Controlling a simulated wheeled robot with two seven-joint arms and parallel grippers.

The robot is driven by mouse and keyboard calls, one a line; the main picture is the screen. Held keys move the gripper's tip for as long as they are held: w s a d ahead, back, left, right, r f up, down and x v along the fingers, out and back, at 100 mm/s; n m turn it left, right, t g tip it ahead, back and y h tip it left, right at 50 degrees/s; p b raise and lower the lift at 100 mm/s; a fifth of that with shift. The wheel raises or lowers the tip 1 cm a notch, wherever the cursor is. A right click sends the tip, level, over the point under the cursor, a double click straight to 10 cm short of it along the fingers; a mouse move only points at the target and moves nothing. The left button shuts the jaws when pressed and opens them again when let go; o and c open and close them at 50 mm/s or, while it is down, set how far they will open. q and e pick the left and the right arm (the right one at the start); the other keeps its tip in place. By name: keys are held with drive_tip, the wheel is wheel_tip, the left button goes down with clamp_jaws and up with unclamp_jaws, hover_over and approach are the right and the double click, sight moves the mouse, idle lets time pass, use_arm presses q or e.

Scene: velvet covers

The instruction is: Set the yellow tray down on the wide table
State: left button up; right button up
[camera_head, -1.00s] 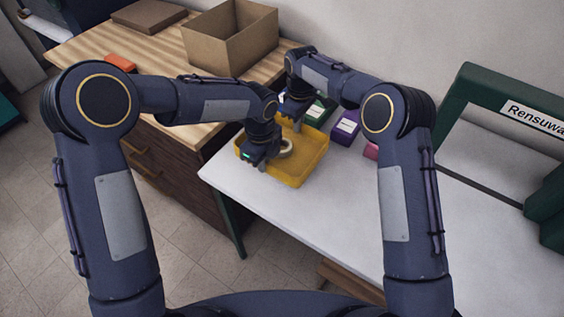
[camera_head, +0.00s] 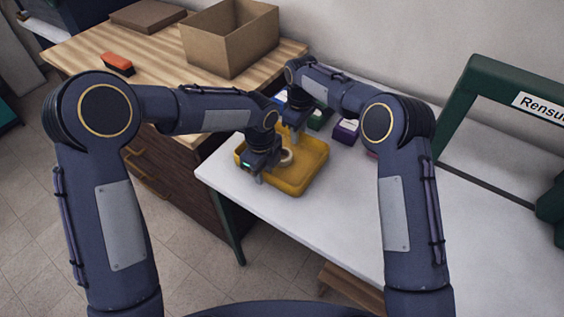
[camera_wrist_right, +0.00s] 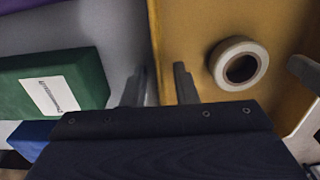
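The yellow tray (camera_head: 299,188) is on or just above the white table (camera_head: 330,217), near its left corner. A pale tape roll (camera_head: 287,157) lies in it and also shows in the right wrist view (camera_wrist_right: 239,64). My right gripper (camera_wrist_right: 160,83) straddles the tray's wall, one finger inside and one outside, with a gap showing beside the wall. It is at the tray's far side in the head view (camera_head: 293,134). My left gripper (camera_head: 260,177) is at the near-left wall; its grip is partly hidden by its own body.
Behind the tray are a green box (camera_wrist_right: 55,85), a blue box (camera_wrist_right: 32,138) and a purple box (camera_head: 346,131). A wooden table (camera_head: 165,65) on the left holds an open cardboard box (camera_head: 215,50) and an orange brush (camera_head: 117,64). A green frame (camera_head: 462,105) stands right. The white table's front is clear.

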drive_tip(key=shift+r, duration=0.15)
use_arm(q)
wheel_tip(320, 180, up, 12)
use_arm(e)
wheel_tip(320, 180, up, 12)
idle(0.7)
drive_tip(key=shift+d, duration=0.1)
idle(0.3)
